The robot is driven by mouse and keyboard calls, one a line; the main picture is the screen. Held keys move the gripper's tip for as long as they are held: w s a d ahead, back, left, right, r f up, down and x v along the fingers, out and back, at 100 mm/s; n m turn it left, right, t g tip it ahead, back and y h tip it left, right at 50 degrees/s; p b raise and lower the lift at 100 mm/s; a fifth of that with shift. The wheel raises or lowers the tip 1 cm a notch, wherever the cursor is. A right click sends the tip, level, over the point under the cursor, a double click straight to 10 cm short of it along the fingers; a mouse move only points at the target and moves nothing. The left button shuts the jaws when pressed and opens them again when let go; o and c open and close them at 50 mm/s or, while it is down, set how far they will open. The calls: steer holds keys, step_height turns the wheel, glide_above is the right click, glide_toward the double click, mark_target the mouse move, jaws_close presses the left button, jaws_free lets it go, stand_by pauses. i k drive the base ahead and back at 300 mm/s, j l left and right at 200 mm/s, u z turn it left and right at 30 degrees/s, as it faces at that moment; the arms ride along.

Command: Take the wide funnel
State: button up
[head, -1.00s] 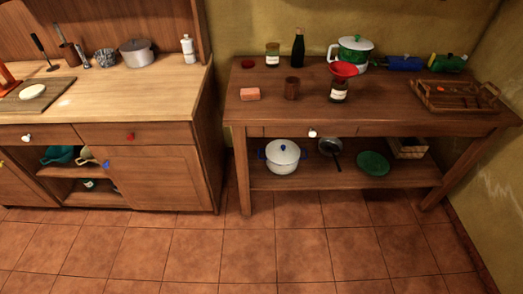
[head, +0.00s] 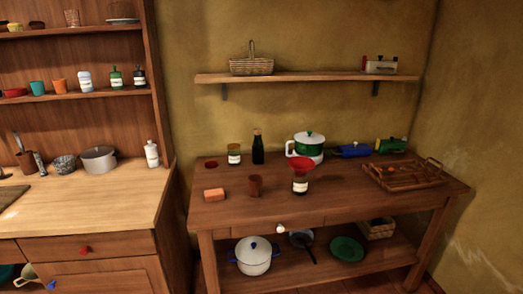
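A wide red funnel (head: 301,163) sits mouth up on top of a dark labelled jar or bottle (head: 300,183) on the dark wooden table (head: 335,205), in the head view. Its spout is hidden. The green and white pot (head: 308,145) stands close behind it. My gripper is not in view.
A wooden tray (head: 405,175) lies to the right. A wall shelf (head: 310,78) hangs above. The table's front edge is mostly clear.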

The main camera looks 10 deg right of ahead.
mark_target(301, 165)
steer(key=j+z, duration=0.15)
steer(key=z, duration=0.2)
steer(key=i+j+z, duration=0.1)
steer(key=z, duration=0.2)
steer(key=i+j+z, duration=0.1)
steer(key=j+z, duration=0.2)
steer(key=j, duration=0.85)
steer(key=j+z, duration=0.3)
steer(key=j, duration=3)
